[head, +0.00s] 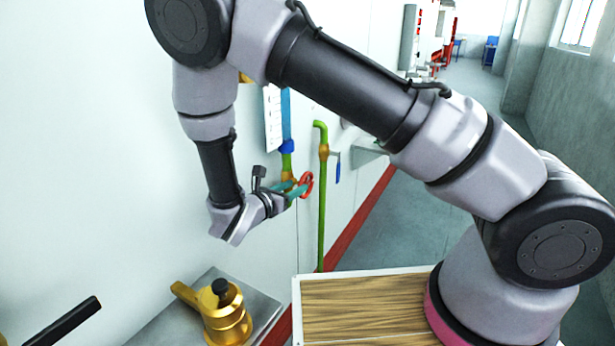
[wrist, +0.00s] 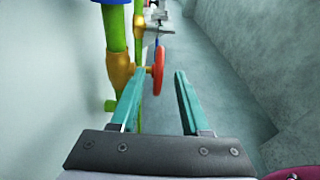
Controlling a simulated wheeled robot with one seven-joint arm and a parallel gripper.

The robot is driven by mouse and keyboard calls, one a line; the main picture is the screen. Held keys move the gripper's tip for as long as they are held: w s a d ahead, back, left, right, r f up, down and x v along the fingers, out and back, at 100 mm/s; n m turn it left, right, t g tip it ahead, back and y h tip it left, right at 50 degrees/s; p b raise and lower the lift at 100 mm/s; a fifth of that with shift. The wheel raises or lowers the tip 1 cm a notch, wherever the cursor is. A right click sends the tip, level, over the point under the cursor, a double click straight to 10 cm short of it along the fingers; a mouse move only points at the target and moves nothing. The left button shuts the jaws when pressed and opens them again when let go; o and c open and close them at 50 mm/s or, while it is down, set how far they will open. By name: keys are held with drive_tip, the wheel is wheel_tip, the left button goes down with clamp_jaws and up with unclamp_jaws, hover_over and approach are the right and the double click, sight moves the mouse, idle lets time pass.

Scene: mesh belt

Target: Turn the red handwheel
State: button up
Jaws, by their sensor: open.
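The red handwheel (head: 306,185) sits on a brass valve on a green pipe along the left wall. It also shows in the wrist view (wrist: 158,71), seen nearly edge-on. My gripper (head: 296,188) is close to the handwheel in the head view and partly overlaps it. In the wrist view my gripper (wrist: 157,82) is open, with teal fingers. The wheel lies ahead between the fingertips, nearer the left one. Whether a finger touches the wheel I cannot tell. Nothing is held.
A second green pipe (head: 321,200) with a blue lever stands right of the handwheel. A brass pot-like object (head: 222,312) rests on a grey surface below my gripper. A wooden-topped surface (head: 365,308) is in front. The corridor floor (head: 400,225) at right is clear.

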sight(312, 174)
drive_tip(key=shift+s+a+f+t+h, duration=0.25)
drive_tip(key=shift+f+t+h, duration=0.15)
drive_tip(key=shift+t, duration=0.5)
drive_tip(key=x, duration=1)
drive_tip(key=shift+w+d, duration=0.25)
drive_tip(key=shift+w, duration=0.05)
drive_tip(key=shift+c, duration=0.3)
clamp_jaws()
